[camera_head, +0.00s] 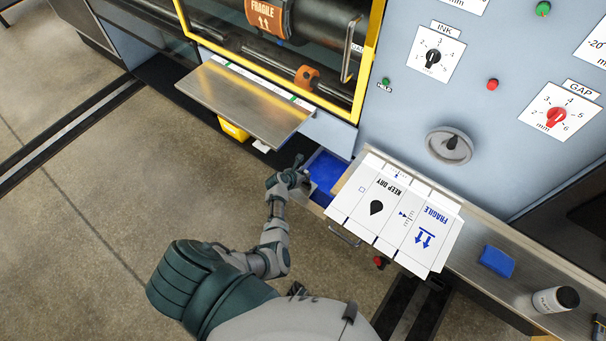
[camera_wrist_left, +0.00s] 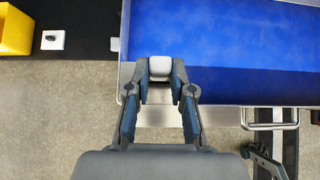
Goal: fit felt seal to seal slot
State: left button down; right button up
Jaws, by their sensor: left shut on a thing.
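My left gripper (camera_head: 298,170) is at the left front corner of an open drawer with a blue inside (camera_head: 327,168). In the left wrist view, its fingers (camera_wrist_left: 160,88) are closed around a small pale grey block (camera_wrist_left: 160,67), which lies at the metal rim of the blue drawer (camera_wrist_left: 215,45). The pale block may be the felt seal, but I cannot tell for sure. The seal slot cannot be made out in either view.
A metal shelf (camera_head: 245,100) juts out left of the drawer, over a yellow bin (camera_head: 233,130). White printed sheets (camera_head: 385,215) cover part of the drawer and counter. A blue block (camera_head: 497,261) and a bottle (camera_head: 556,299) stand right. The drawer handle (camera_wrist_left: 272,119) sticks out in front.

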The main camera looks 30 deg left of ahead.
pick_arm(q)
jog(key=shift+a, duration=0.1)
jog(key=shift+f+b, duration=0.3)
jog(key=shift+f, duration=0.1)
jog(key=shift+f+b, duration=1.1)
jog(key=shift+f, duration=0.7)
dwell(0.6)
jog(key=c, duration=0.9)
grip_release()
